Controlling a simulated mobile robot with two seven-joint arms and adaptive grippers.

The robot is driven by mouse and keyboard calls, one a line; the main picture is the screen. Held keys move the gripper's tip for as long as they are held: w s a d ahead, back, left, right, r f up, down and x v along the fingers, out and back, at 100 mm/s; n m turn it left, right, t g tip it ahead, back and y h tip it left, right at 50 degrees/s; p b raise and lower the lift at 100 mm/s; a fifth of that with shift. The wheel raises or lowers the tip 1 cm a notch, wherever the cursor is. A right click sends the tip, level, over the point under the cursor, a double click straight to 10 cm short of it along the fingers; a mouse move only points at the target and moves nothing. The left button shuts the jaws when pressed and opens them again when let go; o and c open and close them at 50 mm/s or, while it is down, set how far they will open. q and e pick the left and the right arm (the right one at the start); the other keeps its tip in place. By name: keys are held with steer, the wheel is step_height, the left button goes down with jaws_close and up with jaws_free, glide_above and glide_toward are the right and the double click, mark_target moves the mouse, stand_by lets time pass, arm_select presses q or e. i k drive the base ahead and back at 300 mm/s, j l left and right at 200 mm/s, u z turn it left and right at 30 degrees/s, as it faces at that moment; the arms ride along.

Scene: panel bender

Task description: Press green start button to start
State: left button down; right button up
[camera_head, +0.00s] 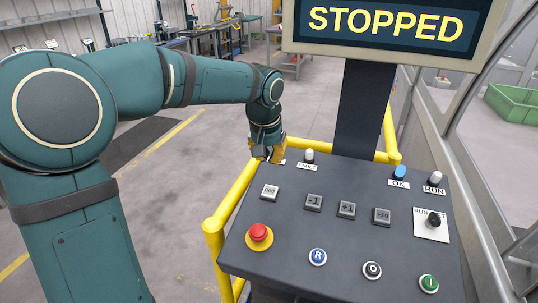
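The green button (429,283) with a white rim and an "I" mark sits at the front right corner of the dark sloped control panel (340,265). Nothing touches it. My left gripper (267,156) is at the far left edge of the panel, well away from the green button. It is small and partly hidden by its own wrist, so I cannot tell whether its fingers are open or shut. My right gripper is not in view. The display (388,24) above the panel reads STOPPED.
A black "O" button (372,270), a blue "R" button (317,256) and a red emergency stop (259,233) line the panel's front. Grey keys, including +1 (346,210), and a selector knob (434,219) lie behind. A yellow rail (233,202) borders the left side.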

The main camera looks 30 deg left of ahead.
mark_target(430, 282)
steer(key=k, duration=1)
